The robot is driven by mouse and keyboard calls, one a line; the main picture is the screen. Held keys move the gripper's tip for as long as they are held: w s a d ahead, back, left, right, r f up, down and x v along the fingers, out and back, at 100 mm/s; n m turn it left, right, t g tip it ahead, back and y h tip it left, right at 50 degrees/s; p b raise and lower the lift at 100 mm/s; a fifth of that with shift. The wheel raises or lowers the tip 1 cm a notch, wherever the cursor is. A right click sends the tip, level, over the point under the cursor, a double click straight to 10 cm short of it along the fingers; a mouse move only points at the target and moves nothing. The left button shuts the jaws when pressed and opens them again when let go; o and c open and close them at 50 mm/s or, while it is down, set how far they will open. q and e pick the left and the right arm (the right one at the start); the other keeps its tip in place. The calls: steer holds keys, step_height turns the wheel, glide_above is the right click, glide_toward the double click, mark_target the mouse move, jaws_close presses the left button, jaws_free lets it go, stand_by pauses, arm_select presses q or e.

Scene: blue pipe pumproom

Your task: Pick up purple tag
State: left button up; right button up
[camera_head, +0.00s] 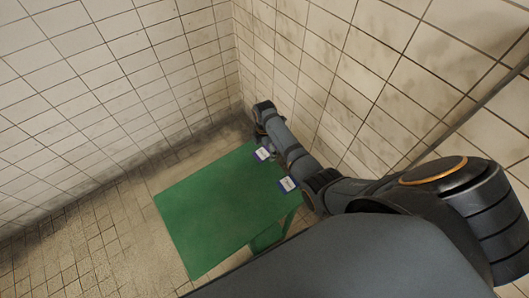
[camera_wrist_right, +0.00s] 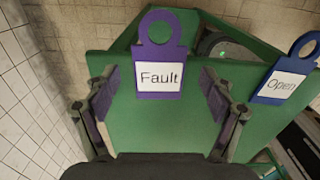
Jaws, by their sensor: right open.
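The purple tag (camera_wrist_right: 160,94) has a ring-shaped top and a white label reading "Fault"; in the right wrist view it lies flat on the green table. My right gripper (camera_wrist_right: 162,84) is open, with one finger on each side of the tag and visible gaps between. How high the fingertips are above the table I cannot tell. In the head view two small tags lie along the right edge of the table, one farther (camera_head: 262,154) and one nearer (camera_head: 288,184); their colours look alike there. My left gripper is not in view.
A blue tag (camera_wrist_right: 276,86) labelled "Open" lies to the right of the purple one in the wrist view. The rest of the green table (camera_head: 215,210) is bare. Tiled walls (camera_head: 345,60) stand close behind and to the right of my right arm.

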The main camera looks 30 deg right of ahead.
mark_target(264, 152)
steer(key=shift+f, duration=0.2)
steer(key=shift+c, duration=0.3)
steer(key=c, duration=1)
step_height(264, 152, up, 4)
steer(key=p, duration=0.3)
steer(key=shift+w+r+p, duration=0.1)
steer(key=shift+p, duration=0.3)
steer(key=s+a+r+p, duration=0.2)
steer(key=s+r, duration=0.1)
steer(key=s, duration=0.1)
steer(key=s+a+r+p, duration=0.2)
steer(key=s+a+r, duration=0.1)
steer(key=s, duration=0.1)
steer(key=s+a+r+p, duration=0.2)
steer(key=s+r, duration=0.1)
steer(key=s, duration=0.1)
steer(key=shift+a+r, duration=0.1)
steer(key=shift+a, duration=0.1)
